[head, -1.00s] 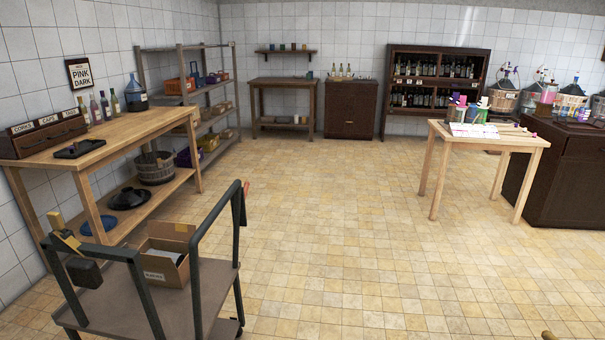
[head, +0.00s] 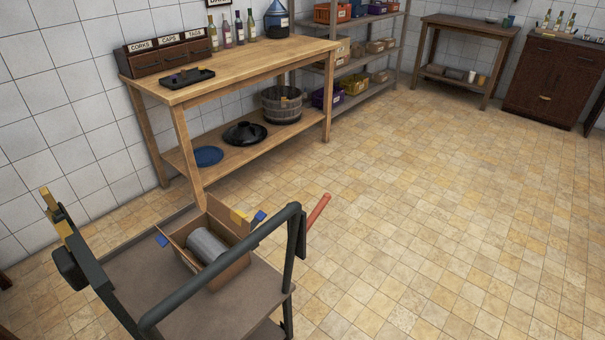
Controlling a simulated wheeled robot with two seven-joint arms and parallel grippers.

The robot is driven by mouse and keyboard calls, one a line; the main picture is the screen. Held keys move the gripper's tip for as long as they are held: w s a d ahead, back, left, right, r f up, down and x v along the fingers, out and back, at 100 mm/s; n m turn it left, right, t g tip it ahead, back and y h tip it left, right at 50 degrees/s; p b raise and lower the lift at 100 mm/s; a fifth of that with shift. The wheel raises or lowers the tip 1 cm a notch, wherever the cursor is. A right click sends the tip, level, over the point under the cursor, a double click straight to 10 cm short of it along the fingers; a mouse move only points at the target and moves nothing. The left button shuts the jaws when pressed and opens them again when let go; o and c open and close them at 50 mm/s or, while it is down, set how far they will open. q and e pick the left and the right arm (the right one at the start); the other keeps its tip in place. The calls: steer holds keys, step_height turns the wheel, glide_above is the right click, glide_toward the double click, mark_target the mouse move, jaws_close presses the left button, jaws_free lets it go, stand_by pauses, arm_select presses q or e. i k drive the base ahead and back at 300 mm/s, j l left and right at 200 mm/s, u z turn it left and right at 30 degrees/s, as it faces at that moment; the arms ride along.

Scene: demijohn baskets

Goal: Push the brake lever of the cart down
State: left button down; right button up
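The cart (head: 135,270) stands at the lower left, with a grey deck and dark tubular frames. A red brake lever (head: 318,212) sticks out at the right-hand post of the cart, slanting up and to the right, its grip end free. Its lower end is partly hidden by the post. Neither of my grippers shows in this view, and nothing touches the lever.
An open cardboard box (head: 240,262) with a grey cylinder (head: 208,246) inside sits on the cart. A yellow-and-dark fitting (head: 62,222) is on its left frame. A wooden workbench (head: 255,68) stands behind. Tiled floor right of the cart is clear.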

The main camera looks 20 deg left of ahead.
mark_target(326, 198)
steer(key=i+l+u, duration=0.5)
steer(key=l+u, duration=0.2)
steer(key=l, duration=0.25)
steer(key=i+l+u, duration=0.15)
steer(key=l+u, duration=0.2)
steer(key=l, duration=0.25)
steer(key=l+u, duration=0.3)
steer(key=l, duration=0.25)
steer(key=l+u, duration=0.35)
steer(key=l, duration=0.3)
steer(key=i, duration=0.05)
